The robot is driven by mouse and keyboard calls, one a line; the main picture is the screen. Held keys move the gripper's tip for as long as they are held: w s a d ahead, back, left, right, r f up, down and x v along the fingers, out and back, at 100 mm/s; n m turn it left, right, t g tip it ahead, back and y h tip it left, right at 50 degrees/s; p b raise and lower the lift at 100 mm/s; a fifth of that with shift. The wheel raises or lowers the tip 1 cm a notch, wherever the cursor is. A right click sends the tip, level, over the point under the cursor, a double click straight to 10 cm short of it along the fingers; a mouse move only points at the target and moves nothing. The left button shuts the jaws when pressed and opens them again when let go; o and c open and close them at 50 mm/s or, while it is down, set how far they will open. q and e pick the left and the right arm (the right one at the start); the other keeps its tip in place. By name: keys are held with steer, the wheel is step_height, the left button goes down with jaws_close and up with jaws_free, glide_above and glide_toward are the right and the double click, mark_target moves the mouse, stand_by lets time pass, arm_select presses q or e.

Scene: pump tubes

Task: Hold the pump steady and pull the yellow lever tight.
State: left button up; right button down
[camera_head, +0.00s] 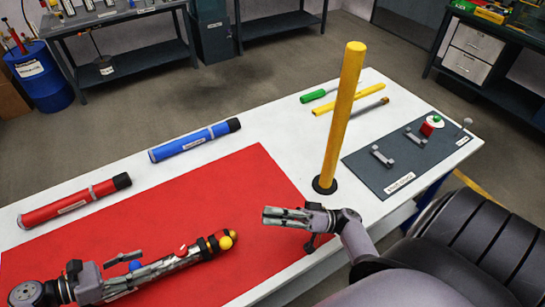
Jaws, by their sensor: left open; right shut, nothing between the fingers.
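A slim grey metal device with black and red bands (180,259), likely the pump, lies on the red mat at the lower left. A yellow knob (227,241) is at its right end, possibly the lever, and a blue knob (135,265) shows near its left part. My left gripper (142,264) is open at the device's left part, near the blue knob; contact is unclear. My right gripper (268,216) is shut and empty above the mat's right edge, to the right of the yellow knob and apart from it. A tall yellow post (343,120) stands upright on a black base.
A red tube (72,202) and a blue tube (195,139) lie along the back left of the white table (270,127). A dark board (405,170) with grey brackets and a red-green part lies right. A green-handled tool (314,96) and yellow rod (335,106) lie behind the post.

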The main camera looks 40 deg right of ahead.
arm_select(q)
steer(key=v, duration=1.2)
